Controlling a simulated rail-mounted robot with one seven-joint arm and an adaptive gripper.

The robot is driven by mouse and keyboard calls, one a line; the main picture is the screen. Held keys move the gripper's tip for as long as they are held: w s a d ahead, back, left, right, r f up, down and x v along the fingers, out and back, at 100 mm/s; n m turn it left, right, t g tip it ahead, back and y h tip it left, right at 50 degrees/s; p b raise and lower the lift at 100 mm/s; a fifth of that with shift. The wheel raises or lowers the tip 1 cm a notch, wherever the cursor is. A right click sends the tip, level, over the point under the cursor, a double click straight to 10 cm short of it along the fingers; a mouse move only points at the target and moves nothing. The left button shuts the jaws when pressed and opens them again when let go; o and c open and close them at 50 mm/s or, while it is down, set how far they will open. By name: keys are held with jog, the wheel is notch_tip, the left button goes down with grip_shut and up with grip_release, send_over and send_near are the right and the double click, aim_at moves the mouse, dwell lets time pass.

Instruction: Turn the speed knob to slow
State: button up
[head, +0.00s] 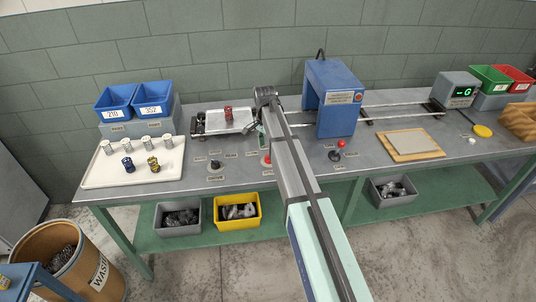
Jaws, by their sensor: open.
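A small black knob (215,164) stands on the grey bench top, left of my arm, with small labels around it. The labels are too small to read, so I cannot tell its setting or whether it is the speed knob. My arm reaches over the bench from the front. My gripper (262,142) hangs down at its far end, right of the black knob and apart from it. It is open, with nothing seen in it; its fingers are small and partly hidden by the arm. A red control (266,160) shows beside the arm, partly hidden.
A red-ball lever (340,146) stands right of my arm, before the blue machine housing (338,118). A white tray (105,180) with several springs lies left. A carriage with a red spring (228,113) sits behind the knob. Bench space around the black knob is clear.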

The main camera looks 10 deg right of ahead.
aim_at(268, 156)
jog(key=shift+s+d+f+p, duration=0.1)
jog(key=shift+f+p, duration=0.15)
jog(key=shift+f, duration=1.15)
jog(key=shift+s+f+p, duration=0.1)
jog(key=shift+f+p, duration=0.15)
jog(key=shift+f, duration=1.1)
jog(key=c, duration=1.1)
